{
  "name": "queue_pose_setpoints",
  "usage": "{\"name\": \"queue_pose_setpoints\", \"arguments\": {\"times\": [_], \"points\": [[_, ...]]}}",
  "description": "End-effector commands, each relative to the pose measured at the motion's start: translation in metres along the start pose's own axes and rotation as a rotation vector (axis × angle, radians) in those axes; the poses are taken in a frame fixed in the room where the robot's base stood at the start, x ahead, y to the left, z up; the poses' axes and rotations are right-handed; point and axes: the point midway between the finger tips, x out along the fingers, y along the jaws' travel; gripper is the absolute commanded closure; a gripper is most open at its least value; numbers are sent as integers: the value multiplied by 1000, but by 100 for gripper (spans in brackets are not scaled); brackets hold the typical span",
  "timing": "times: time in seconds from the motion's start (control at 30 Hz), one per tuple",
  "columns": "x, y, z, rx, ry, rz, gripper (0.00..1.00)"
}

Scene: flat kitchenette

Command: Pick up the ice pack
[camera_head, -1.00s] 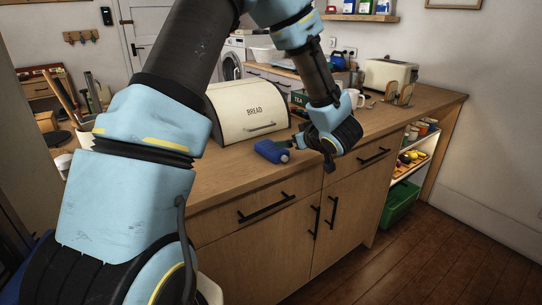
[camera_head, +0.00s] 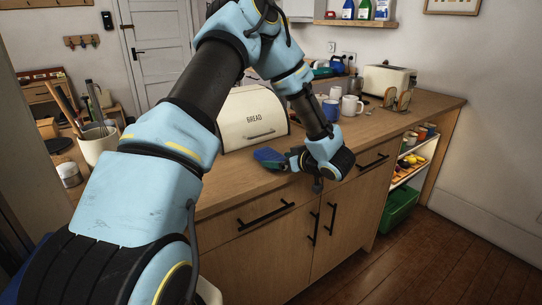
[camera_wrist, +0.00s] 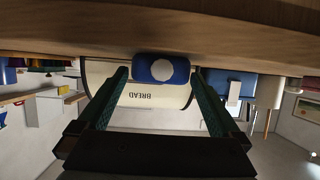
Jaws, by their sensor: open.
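The ice pack is a small blue block (camera_head: 267,156) lying on the wooden counter, in front of the bread bin. In the wrist view, which is upside down, it shows as a blue block with a white round spot (camera_wrist: 161,69). My gripper (camera_wrist: 160,77) is open, with its two dark green fingers on either side of the ice pack. A narrow gap shows between each fingertip and the pack. In the head view my gripper (camera_head: 288,160) is low over the counter, reaching from the right, and hides part of the pack's right end.
A cream bread bin (camera_head: 253,120) stands right behind the ice pack. A blue mug (camera_head: 331,109) and a white mug (camera_head: 351,105) stand behind my wrist, with a toaster (camera_head: 390,78) farther right. The counter (camera_head: 235,178) is bare to the left.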

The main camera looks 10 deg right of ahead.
Motion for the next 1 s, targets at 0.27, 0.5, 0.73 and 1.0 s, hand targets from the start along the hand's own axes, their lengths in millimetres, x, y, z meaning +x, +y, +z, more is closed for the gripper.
{"name": "queue_pose_setpoints", "arguments": {"times": [0.27, 0.5, 0.73, 1.0], "points": [[24, 0, 0, 0, 0, 1, 0], [25, 0, 0, 0, 0, 1, 6], [25, 0, 0, 0, 0, 1, 31], [25, 0, 0, 0, 0, 1, 62]]}}
